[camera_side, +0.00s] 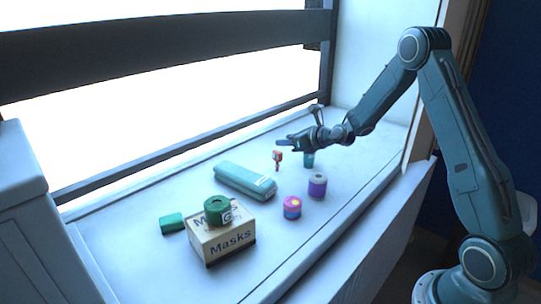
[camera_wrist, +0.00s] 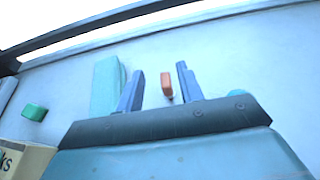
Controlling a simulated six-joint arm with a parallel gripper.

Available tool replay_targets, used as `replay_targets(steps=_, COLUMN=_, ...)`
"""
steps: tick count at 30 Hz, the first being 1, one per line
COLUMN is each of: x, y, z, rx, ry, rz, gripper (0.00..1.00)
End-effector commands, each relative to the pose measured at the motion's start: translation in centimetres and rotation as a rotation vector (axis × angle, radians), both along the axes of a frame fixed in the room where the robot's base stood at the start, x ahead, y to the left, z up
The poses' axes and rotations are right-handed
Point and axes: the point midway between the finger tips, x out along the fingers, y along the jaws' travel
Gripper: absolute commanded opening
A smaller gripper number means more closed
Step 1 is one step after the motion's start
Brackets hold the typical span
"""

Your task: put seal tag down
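The small orange-red piece, which looks like the seal tag (camera_side: 278,157), shows on the pale ledge in the side view, just below my gripper (camera_side: 284,143). In the wrist view the same tag (camera_wrist: 166,85) lies between the two blue fingers of my gripper (camera_wrist: 161,72). There is a clear gap on each side of it. The fingers are apart and touch nothing that I can see. Whether the tag stands or lies flat is hard to tell at this size.
A long teal case (camera_side: 245,181) lies left of the tag. A Masks box (camera_side: 222,241) carries a green roll (camera_side: 217,209); a green block (camera_side: 172,223) lies beside it. A pink roll (camera_side: 292,207), a purple roll (camera_side: 317,186) and a teal item (camera_side: 308,159) stand nearby.

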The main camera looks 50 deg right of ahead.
Motion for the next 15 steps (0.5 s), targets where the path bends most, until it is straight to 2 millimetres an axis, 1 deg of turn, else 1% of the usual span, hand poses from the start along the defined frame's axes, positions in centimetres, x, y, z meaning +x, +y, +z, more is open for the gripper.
replay_targets(steps=11, x=0.00, y=0.02, z=0.00, rx=-0.001, ry=0.000, rz=0.001, gripper=0.37)
replay_targets(steps=15, x=-0.11, y=0.46, z=0.50, rx=-0.033, ry=0.006, rz=0.022, gripper=0.37)
